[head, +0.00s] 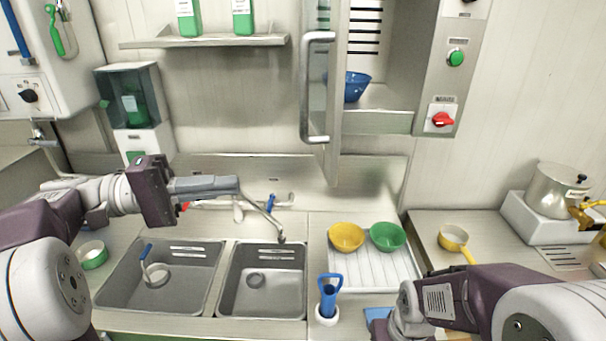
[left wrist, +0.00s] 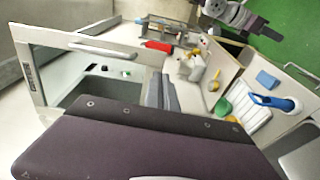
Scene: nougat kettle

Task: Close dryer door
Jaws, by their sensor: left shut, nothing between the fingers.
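The dryer is the steel wall cabinet (head: 382,122) at the upper middle right of the head view. Its glazed door (head: 334,150) stands open, seen nearly edge-on, with a tall bar handle (head: 318,88) on its left face. The framed door with its handle (left wrist: 110,49) also shows at the left of the left wrist view. A blue bowl (head: 356,86) sits inside the dryer. My left gripper (head: 236,186) is shut and empty above the sinks, lower than the door and to its left, apart from it. My right arm shows at lower right; its fingers are not visible.
A faucet (head: 262,215) stands behind the two sinks (head: 262,280), close to my left gripper. A yellow bowl (head: 346,236) and a green bowl (head: 387,236) sit on a drain rack (head: 375,272). A shelf (head: 205,42) hangs left of the door.

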